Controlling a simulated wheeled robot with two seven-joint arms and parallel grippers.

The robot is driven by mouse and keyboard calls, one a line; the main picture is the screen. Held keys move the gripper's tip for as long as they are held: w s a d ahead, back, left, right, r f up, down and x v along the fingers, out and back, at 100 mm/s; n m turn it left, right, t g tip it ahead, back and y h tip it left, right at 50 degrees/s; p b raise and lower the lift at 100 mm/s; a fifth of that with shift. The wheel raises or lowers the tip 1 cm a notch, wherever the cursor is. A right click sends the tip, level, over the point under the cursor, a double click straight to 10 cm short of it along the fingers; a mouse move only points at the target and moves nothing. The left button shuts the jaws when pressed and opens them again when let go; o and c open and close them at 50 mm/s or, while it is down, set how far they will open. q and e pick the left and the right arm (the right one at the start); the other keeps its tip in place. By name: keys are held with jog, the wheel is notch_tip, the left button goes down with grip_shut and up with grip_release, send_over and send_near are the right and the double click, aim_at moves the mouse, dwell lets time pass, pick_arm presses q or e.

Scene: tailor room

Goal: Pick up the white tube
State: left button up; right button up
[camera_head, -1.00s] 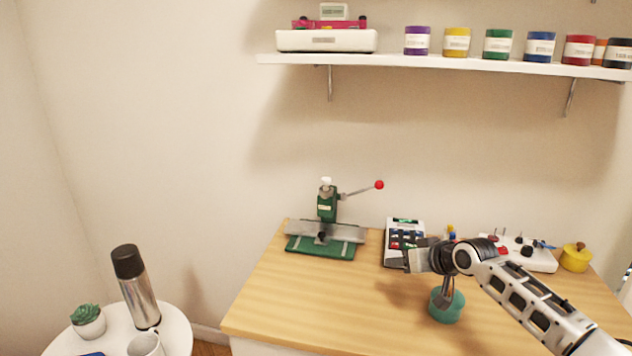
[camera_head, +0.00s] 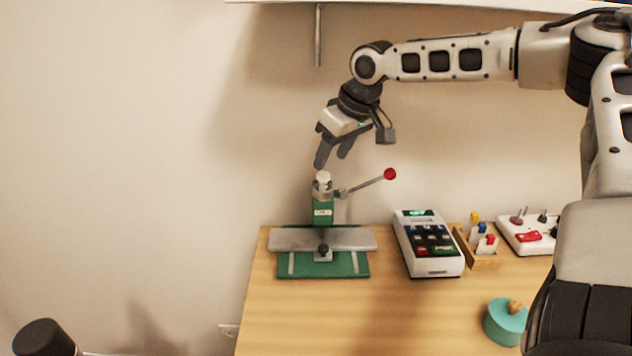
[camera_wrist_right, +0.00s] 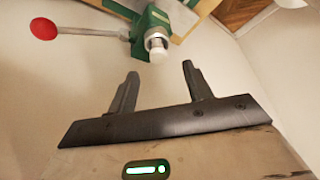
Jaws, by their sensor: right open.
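The white tube (camera_head: 323,177) stands upright on top of the green press (camera_head: 323,212), which has a lever with a red knob. My right gripper (camera_head: 332,158) is open and empty, just above the tube, fingers pointing down. In the right wrist view the tube (camera_wrist_right: 156,44) shows its pale round end beyond the gap between the two fingers (camera_wrist_right: 160,70), apart from both. The press (camera_wrist_right: 148,22) is partly cut off there. My left gripper is not in view.
The press's red knob (camera_head: 390,174) sticks out right of my fingers. On the wooden table (camera_head: 300,320) are a card terminal (camera_head: 430,243), a small wooden rack (camera_head: 478,250), a white tray (camera_head: 520,236) and a teal round object (camera_head: 505,322). A shelf edge is above.

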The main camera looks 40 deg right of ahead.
aim_at(323, 174)
jog(key=shift+w+f, duration=0.15)
jog(key=shift+f, duration=0.4)
jog(key=x, duration=0.4)
jog(key=shift+w+f, duration=0.1)
jog(key=shift+w, duration=0.05)
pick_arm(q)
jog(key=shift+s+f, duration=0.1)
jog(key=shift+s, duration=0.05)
pick_arm(e)
jog(key=c, duration=1.1)
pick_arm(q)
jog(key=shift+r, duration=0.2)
